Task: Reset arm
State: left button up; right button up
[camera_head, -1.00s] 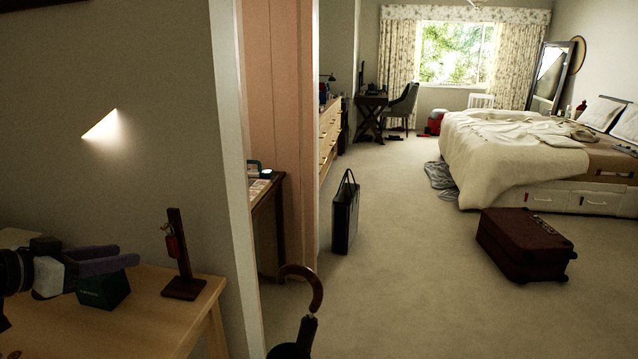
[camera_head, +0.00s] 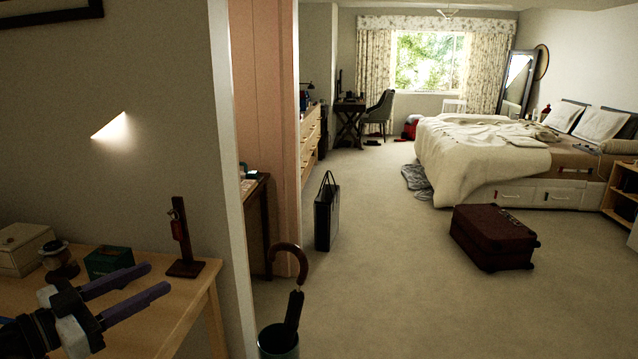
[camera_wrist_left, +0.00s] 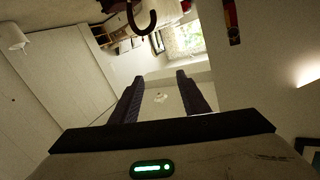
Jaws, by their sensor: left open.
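My left gripper (camera_head: 152,279) is at the lower left in the head view, over the front of a wooden table. Its two dark fingers are apart with nothing between them. In the left wrist view the same open fingers (camera_wrist_left: 158,80) point into the room, with no object between them. The dark red suitcase (camera_head: 493,237) lies on the carpet at the right, well away from the gripper. My right gripper is not in view.
On the table (camera_head: 205,285) stand a green box (camera_head: 108,262), a small wooden stand (camera_head: 184,245) and a pale box (camera_head: 25,247). An umbrella (camera_head: 291,310) stands in a holder beside the table. A black bag (camera_head: 327,215) stands on the carpet. Open carpet lies around the suitcase.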

pick_arm(q)
jog(key=s+d+f+n+y, duration=0.4)
jog(key=s+f, duration=0.3)
jog(key=f, duration=0.5)
jog(key=s+d+f+n+y, duration=0.4)
jog(key=s+f, duration=0.2)
jog(key=f, duration=0.6)
jog(key=s+d+f+m+g+h, duration=0.1)
jog(key=s+d+f+g, duration=0.5)
jog(key=s+d+f, duration=0.3)
jog(key=s+f, duration=0.3)
jog(key=s, duration=0.3)
jog(key=shift+s+f, duration=0.2)
jog(key=shift+f, duration=0.1)
